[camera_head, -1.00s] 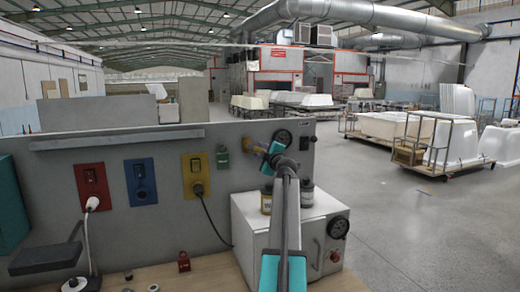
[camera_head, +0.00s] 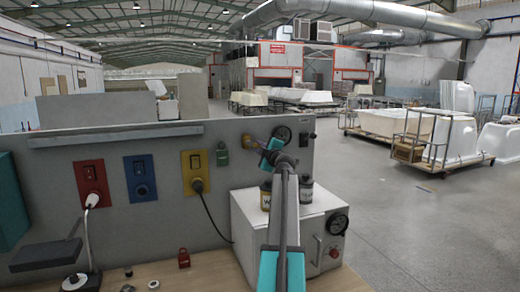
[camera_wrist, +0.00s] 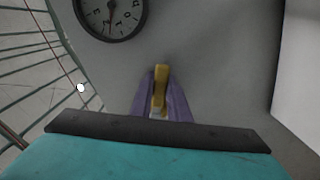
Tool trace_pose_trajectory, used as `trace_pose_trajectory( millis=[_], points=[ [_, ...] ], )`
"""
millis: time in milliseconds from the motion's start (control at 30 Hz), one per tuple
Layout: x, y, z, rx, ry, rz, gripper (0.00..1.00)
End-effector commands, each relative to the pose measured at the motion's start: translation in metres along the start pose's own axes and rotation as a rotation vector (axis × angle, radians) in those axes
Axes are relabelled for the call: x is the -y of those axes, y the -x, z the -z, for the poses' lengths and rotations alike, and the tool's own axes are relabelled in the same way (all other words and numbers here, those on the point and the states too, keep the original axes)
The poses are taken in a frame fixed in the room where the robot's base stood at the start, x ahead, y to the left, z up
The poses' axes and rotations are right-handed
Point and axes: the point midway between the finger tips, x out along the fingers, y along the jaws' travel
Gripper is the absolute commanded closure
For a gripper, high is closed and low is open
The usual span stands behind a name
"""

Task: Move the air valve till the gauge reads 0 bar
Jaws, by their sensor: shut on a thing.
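The air valve's yellow lever (camera_wrist: 160,86) stands between the two purple fingers of my gripper (camera_wrist: 159,100) in the wrist view, and the gripper is shut on it. In the head view the yellow valve (camera_head: 248,142) is on the grey panel, partly hidden by my gripper (camera_head: 262,153). The round dark gauge (camera_head: 282,134) is just right of the valve, partly behind my wrist. In the wrist view the gauge (camera_wrist: 112,12) is cut off at the top edge and its numerals look upside down. Its needle points down in that picture, but I cannot read an exact value.
A white box (camera_head: 300,225) with its own dial (camera_head: 338,224) and tins on top stands right below the valve. Red (camera_head: 91,184), blue (camera_head: 140,181) and yellow (camera_head: 195,173) socket plates are on the panel to the left. Open floor lies to the right.

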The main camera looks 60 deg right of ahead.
Motion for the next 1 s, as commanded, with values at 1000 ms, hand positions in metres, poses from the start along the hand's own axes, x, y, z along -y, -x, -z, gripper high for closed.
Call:
trace_pose_trajectory(
  millis=[1000],
  points=[
    [-0.0059, -0.0014, 0.0008, -0.003, 0.152, -0.001, 1.0]
  ],
)
